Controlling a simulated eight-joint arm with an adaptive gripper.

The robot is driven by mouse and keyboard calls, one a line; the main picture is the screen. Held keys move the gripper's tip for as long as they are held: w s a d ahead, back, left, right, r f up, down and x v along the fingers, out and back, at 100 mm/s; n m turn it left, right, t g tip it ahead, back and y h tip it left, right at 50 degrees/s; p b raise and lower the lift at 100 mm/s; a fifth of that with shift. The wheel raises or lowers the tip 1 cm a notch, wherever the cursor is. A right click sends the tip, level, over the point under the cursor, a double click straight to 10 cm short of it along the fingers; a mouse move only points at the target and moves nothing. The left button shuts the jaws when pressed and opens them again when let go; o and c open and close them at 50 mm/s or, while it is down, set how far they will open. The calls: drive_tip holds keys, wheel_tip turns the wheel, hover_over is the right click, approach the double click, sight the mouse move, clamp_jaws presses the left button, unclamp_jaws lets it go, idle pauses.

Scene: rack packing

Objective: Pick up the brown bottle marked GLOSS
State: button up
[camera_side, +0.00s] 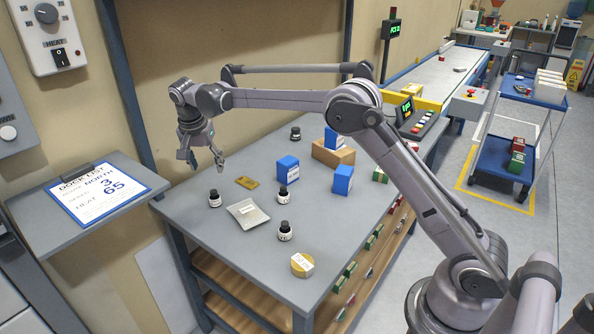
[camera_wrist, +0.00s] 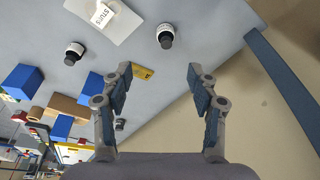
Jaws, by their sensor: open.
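Several small dark bottles with white labels stand upright on the grey table. In the side view one is at the left edge (camera_side: 214,200), one in the middle (camera_side: 283,197), one nearer the front (camera_side: 285,232) and one at the back (camera_side: 295,134). Their label text is too small to read, so I cannot tell which is marked GLOSS. My gripper (camera_side: 205,161) is open and empty, above the table's back left part. In the wrist view my gripper (camera_wrist: 160,82) has its fingers spread, with one bottle (camera_wrist: 165,38) beyond them and another (camera_wrist: 74,52) to the left.
Blue boxes (camera_side: 287,170) and a cardboard box (camera_side: 341,155) stand further right. A wall rises behind the table.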

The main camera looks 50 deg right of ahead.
drive_tip(key=m, duration=0.1)
approach(213, 191)
drive_tip(key=f, duration=0.1)
drive_tip(key=shift+m+g+h, duration=0.3)
drive_tip(key=x, duration=0.3)
drive_tip(key=a+x, duration=0.1)
drive_tip(key=x, duration=0.1)
drive_tip(key=shift+f, duration=0.1)
drive_tip(key=shift+w+d+x, duration=0.1)
drive_tip(key=shift+d+x, duration=0.05)
drive_tip(key=shift+x, duration=1.2)
drive_tip(key=shift+w+d+x, duration=0.15)
drive_tip(key=shift+x, duration=1.25)
drive_tip(key=c, duration=1.3)
